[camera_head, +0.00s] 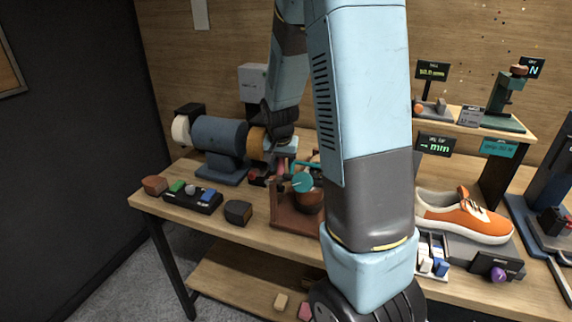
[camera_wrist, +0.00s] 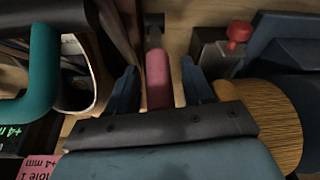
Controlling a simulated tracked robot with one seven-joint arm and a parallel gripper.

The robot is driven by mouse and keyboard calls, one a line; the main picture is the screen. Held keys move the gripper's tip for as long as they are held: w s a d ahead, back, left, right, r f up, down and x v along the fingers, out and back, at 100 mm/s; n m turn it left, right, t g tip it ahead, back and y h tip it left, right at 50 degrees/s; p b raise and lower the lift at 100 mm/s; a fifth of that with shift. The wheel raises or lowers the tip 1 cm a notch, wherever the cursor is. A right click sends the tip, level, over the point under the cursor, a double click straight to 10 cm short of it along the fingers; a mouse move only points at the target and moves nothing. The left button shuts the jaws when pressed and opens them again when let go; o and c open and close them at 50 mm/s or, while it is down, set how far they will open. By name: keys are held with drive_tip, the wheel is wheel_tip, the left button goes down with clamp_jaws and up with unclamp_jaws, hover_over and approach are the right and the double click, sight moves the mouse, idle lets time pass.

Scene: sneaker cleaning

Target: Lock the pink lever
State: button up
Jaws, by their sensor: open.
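The pink lever (camera_wrist: 158,80) stands between the two dark fingers of my gripper (camera_wrist: 159,68) in the wrist view. The fingers are apart, one on each side of it, with a small gap visible on the right. Its far end meets a dark mount. In the head view a bit of the pink lever (camera_head: 282,166) shows just below my gripper (camera_head: 280,146), behind the teal clamp. My arm hides part of the area around it.
A blue bench grinder (camera_head: 219,135) stands left of the lever; its tan wheel is close to my gripper. A teal-handled clamp (camera_head: 302,182) on a brown base is just in front. An orange sneaker (camera_head: 468,220) sits to the right. A red knob (camera_wrist: 239,32) is near the right finger.

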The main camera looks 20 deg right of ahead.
drive_tip(key=v, duration=1.3)
drive_tip(key=shift+r, duration=0.35)
drive_tip(key=shift+s+a, duration=0.1)
